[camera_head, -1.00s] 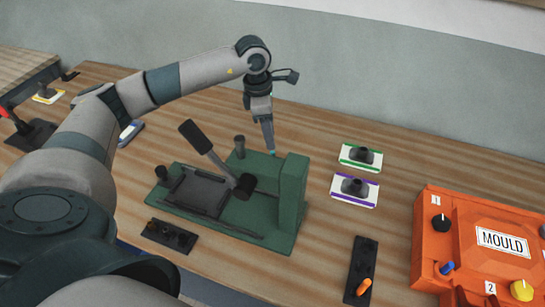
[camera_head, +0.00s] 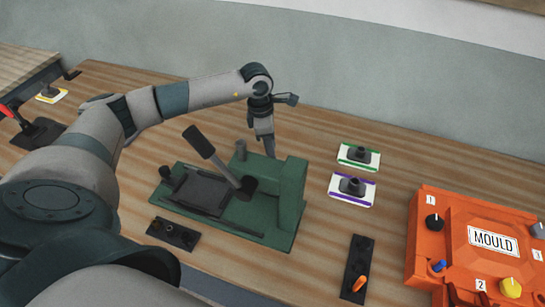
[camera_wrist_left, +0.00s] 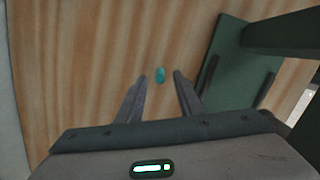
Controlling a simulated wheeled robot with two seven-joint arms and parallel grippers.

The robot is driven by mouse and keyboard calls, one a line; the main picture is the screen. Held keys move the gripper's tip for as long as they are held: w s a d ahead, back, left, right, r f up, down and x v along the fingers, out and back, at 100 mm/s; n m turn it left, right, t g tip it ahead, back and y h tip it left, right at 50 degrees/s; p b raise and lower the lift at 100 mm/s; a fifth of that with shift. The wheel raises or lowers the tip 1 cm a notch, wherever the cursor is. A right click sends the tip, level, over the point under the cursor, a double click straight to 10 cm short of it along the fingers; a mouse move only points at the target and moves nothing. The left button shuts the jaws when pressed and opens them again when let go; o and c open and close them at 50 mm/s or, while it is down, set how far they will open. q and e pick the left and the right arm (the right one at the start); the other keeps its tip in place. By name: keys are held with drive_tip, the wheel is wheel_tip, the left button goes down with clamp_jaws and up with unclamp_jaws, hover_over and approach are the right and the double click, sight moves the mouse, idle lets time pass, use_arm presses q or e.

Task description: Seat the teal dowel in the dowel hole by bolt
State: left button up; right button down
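The teal dowel (camera_wrist_left: 160,75) shows in the left wrist view, between and just beyond the fingertips, with gaps on both sides. It is hidden in the head view, and I cannot tell if it stands or lies. My left gripper (camera_head: 269,155) points down behind the green fixture; it also shows in the left wrist view (camera_wrist_left: 159,77) with its fingers apart. The orange mould (camera_head: 421,238) sits at the right, with a blue dowel (camera_head: 439,266) and knobs on it. I cannot make out which hole is by a bolt. My right gripper is not in view.
The green fixture (camera_head: 290,195) with a raised black lever (camera_head: 198,141) stands close to the left gripper. Two black holders (camera_head: 173,233) lie nearer, one with an orange dowel (camera_head: 360,284). Green-edged (camera_head: 347,160) and purple-edged (camera_head: 340,195) plates lie between fixture and mould.

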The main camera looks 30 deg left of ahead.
use_arm(q)
drive_tip(key=shift+w+d+f, duration=0.1)
drive_tip(key=shift+f, duration=0.6)
clamp_jaws()
